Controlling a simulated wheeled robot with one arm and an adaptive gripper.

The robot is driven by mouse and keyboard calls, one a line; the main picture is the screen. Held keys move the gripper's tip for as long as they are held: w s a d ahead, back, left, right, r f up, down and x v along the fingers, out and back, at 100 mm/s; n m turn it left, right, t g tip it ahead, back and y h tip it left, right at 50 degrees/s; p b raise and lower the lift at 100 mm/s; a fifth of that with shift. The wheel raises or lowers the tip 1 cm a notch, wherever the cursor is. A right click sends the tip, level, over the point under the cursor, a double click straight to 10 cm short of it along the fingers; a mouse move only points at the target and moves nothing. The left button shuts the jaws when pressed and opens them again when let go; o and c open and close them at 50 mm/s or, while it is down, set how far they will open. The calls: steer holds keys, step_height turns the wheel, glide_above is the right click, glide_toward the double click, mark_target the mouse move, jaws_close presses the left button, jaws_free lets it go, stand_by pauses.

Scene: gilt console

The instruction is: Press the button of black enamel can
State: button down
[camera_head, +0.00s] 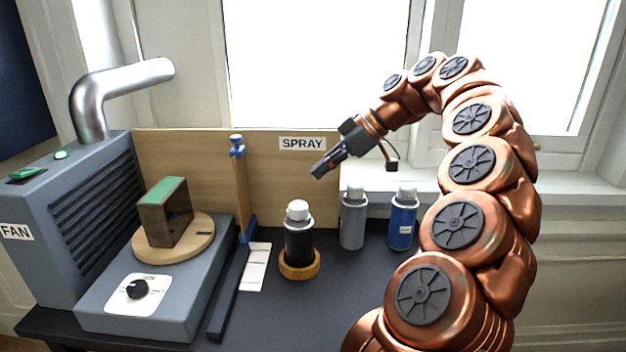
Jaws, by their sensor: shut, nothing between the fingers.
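The black enamel can (298,245) stands upright in a wooden ring holder (299,268) on the dark tabletop. Its white button (297,208) sits on top, uncovered. My gripper (319,172) is shut and empty. In the picture it shows above and slightly right of the can, pointing down to the left, apart from the button. How far it is from the can in depth is hard to tell.
A grey can (353,222) and a blue can (402,222) stand right of the black can. A wooden board with a SPRAY label (302,143) is behind. Left are a blue-topped upright post (241,190), a turntable with a block (163,215), and a fan unit (95,225).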

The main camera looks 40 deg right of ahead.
steer(key=shift+p+v, duration=0.8)
steer(key=shift+v, duration=1.65)
steer(key=shift+a, duration=0.1)
steer(key=s+a+f+m+g+h+p, duration=0.1)
steer(key=s+a+g, duration=0.2)
steer(key=a, duration=1)
steer(key=s+a+f+m+g+h+p, duration=0.1)
steer(key=s+a+f+g+p, duration=0.1)
steer(key=a, duration=1)
steer(key=s+a+f+m+g+h+p, duration=0.1)
steer(key=s+f+m+h, duration=0.1)
steer(key=s+f+m, duration=0.2)
steer(key=s+a+f+m+g+h+p, duration=0.1)
steer(key=s+f+m+g+h, duration=0.1)
steer(key=s+f, duration=0.8)
steer(key=s+m, duration=0.1)
steer(key=s, duration=0.5)
steer(key=shift+a+f+m+h, duration=0.2)
steer(key=shift+a+m+h, duration=0.05)
steer(key=shift+m+h, duration=0.15)
